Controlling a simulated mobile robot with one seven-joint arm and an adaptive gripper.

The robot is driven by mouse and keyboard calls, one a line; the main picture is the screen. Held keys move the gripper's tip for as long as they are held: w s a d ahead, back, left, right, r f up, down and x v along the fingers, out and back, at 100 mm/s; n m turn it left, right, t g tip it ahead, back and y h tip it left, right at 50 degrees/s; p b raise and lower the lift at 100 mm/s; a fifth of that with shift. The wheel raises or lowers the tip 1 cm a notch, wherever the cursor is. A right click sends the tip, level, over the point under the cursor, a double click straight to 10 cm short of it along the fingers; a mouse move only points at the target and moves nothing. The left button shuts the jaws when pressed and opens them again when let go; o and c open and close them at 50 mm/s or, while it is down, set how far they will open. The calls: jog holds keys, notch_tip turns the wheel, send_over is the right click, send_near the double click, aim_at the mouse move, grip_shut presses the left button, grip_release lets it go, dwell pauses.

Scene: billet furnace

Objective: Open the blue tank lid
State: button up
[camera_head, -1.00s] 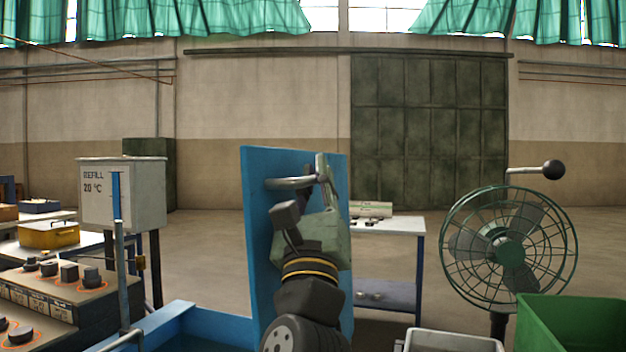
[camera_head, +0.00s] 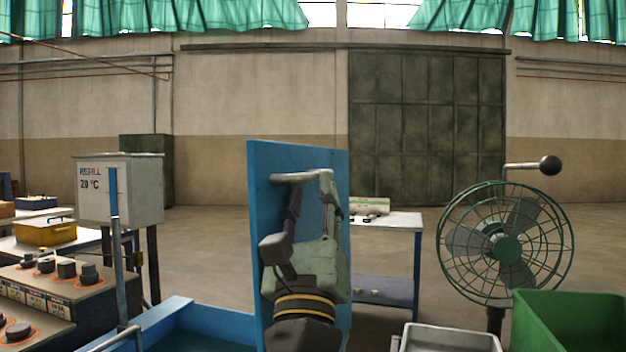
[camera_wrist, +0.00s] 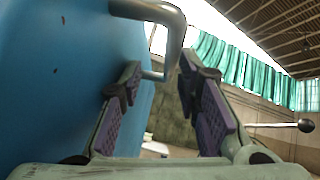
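The blue tank lid (camera_head: 262,200) stands almost upright in the head view, its handled face toward my arm. Its grey bar handle (camera_head: 290,178) is near the top edge. The blue tank (camera_head: 165,320) is open below, at lower left. My gripper (camera_head: 312,190) is in front of the lid at the handle. In the wrist view the blue lid (camera_wrist: 50,80) fills the left, and the bent handle (camera_wrist: 174,42) lies beyond and between the fingers. My gripper (camera_wrist: 165,100) has its fingers apart there, with nothing clamped between the pads. My arm hides part of the lid.
A control panel with several knobs (camera_head: 60,290) and a grey refill box (camera_head: 140,190) stand at left. A green fan (camera_head: 507,248), green bin (camera_head: 570,320) and grey tray (camera_head: 450,338) are at right. A table (camera_head: 400,222) stands behind the lid.

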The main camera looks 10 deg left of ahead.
jog(key=shift+v, duration=1.5)
jog(key=b+v, duration=1.2)
jog(key=b, duration=0.5)
jog(key=shift+f, duration=0.25)
jog(key=shift+s+a, duration=0.15)
jog(key=shift+r, duration=0.1)
